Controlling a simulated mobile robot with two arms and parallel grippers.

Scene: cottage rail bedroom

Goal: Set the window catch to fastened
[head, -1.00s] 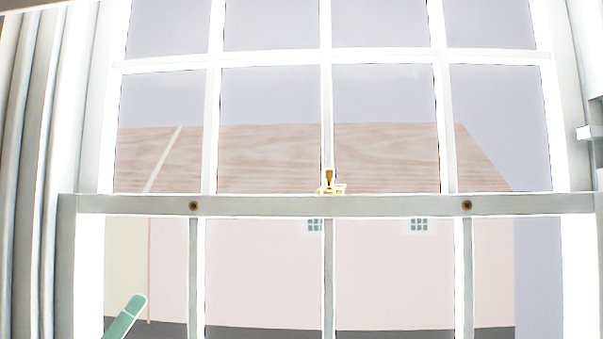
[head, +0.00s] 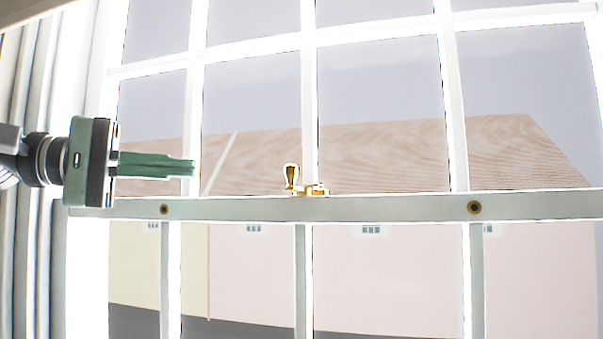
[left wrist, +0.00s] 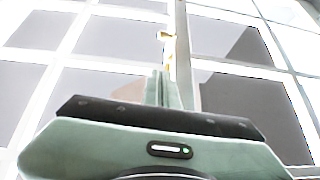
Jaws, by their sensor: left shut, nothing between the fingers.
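The brass window catch (head: 306,188) sits on top of the meeting rail (head: 350,207), near the middle of the sash window. Its knobbed lever stands up at the left end of its base. My left gripper (head: 192,168) is shut and empty. Its green fingers point right toward the catch, just above the rail and apart from the catch in the head view. In the left wrist view the catch (left wrist: 167,40) shows beyond the tips of my left gripper (left wrist: 160,74). My right gripper is not in view.
White glazing bars (head: 453,100) cross the panes above and below the rail. Two dark round fittings, one on the left (head: 164,209) and one on the right (head: 474,207), sit on the rail face. A grey curtain (head: 35,90) hangs at the far left.

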